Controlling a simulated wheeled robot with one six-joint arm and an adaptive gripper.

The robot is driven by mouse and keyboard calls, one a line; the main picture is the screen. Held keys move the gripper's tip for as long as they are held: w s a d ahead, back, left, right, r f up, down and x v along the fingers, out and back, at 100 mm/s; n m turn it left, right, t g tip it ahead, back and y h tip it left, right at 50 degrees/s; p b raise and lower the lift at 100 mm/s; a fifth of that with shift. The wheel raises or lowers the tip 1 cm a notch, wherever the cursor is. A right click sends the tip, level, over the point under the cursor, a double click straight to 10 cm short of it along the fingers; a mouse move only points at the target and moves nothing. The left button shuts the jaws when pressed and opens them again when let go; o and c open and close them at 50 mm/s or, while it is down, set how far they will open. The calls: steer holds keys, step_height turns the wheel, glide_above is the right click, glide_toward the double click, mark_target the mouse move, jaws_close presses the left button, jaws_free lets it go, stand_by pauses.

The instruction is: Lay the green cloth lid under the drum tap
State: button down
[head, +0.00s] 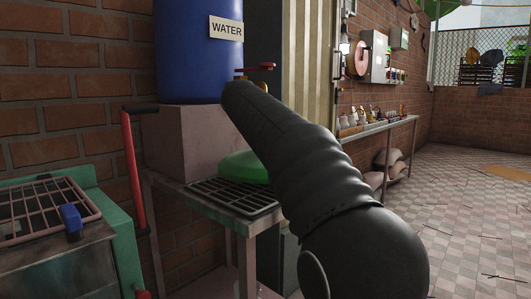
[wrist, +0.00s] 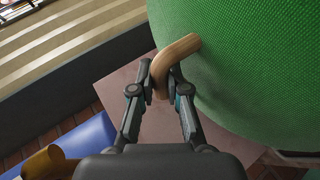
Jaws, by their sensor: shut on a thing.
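The green cloth lid (head: 245,167) shows in the head view just above or on the dark slatted grate (head: 235,197), beside the pale block; I cannot tell whether it touches. In the wrist view the lid's woven green face (wrist: 255,75) fills the upper right, with a curved wooden handle (wrist: 176,58) on it. My gripper (wrist: 162,88) is shut on that handle. In the head view my arm hides the gripper and part of the lid. The blue drum (head: 195,50), labelled WATER, stands on the block. Its tap has a red handle (head: 262,67); my arm hides the spout.
The pale block (head: 190,140) stands on a metal table left of the lid. A red lever (head: 133,165) and a green machine (head: 85,215) are further left. A shelf with several small items (head: 370,122) runs along the right wall. Tiled floor is open at right.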

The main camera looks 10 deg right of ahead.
step_height(320, 180, down, 4)
steer(key=shift+r+b, duration=0.25)
steer(key=shift+b, duration=0.3)
steer(key=c, duration=1.2)
jaws_free()
steer(key=shift+s, duration=0.1)
steer(key=shift+r, duration=0.15)
steer(key=v, duration=1.2)
steer(key=shift+p, duration=0.4)
